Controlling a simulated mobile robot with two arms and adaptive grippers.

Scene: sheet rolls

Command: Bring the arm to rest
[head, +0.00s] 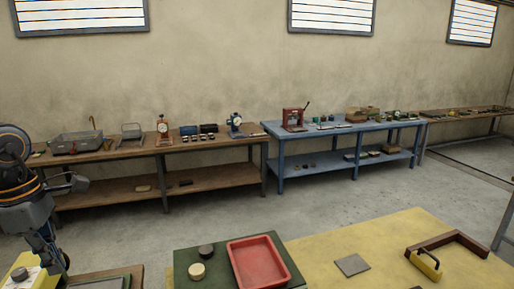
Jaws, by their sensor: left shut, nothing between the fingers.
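My left arm comes in at the left edge of the head view. Its gripper (54,255) points down at the lower left, close above a small table in the foreground. The fingers are shut with nothing between them. They are partly dark and small, so their exact height above the table is hard to tell. My right gripper is not in view.
A yellow-and-white item (20,274) and a dark green tray (103,284) are close by the left gripper. A red tray (259,263) and small round pieces lie right of it on a foreground table. A brown angled bar (452,240) lies further right. Wooden (110,154) and blue (345,128) benches stand along the wall. Grey floor lies between.

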